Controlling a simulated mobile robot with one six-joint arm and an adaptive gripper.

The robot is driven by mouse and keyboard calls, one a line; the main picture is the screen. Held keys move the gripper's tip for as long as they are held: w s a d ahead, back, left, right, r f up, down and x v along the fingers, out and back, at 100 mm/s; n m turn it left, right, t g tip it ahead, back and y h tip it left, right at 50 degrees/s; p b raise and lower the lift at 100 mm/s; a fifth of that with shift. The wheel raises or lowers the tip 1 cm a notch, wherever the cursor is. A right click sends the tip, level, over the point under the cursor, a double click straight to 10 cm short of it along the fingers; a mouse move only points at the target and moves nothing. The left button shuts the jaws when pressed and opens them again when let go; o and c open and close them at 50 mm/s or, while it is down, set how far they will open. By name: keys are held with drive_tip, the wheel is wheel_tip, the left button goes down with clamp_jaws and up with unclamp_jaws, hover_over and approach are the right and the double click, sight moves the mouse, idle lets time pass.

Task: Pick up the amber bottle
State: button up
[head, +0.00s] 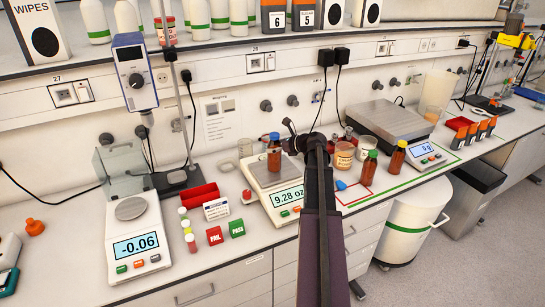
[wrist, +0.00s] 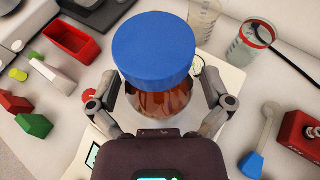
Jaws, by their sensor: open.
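An amber bottle with a blue cap (head: 274,156) stands upright on the pan of a scale reading 9.28 oz in the head view. In the wrist view the same amber bottle (wrist: 165,103) fills the middle, its blue cap toward the camera. My gripper (wrist: 159,80) is open, with one finger on each side of the bottle; contact cannot be told. In the head view my gripper (head: 290,141) is just right of the bottle, partly hidden by my own arm.
A red bin (head: 200,195) and red and green blocks lie left. A second balance (head: 135,243) is far left. A shelf ledge (head: 215,45) runs above.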

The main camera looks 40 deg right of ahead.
sight(279, 136)
idle(0.4)
drive_tip(key=c, duration=1.1)
drive_tip(key=shift+r, duration=0.15)
drive_tip(key=shift+c, duration=0.2)
wheel_tip(279, 136, up, 4)
drive_tip(key=p, duration=0.4)
drive_tip(key=s+d, duration=0.3)
drive_tip(key=s, duration=0.4)
drive_tip(key=s+d+p, duration=0.1)
drive_tip(key=s+d, duration=0.2)
drive_tip(key=s, duration=0.4)
drive_tip(key=shift+s+r, duration=0.4)
drive_tip(key=shift+d, duration=0.1)
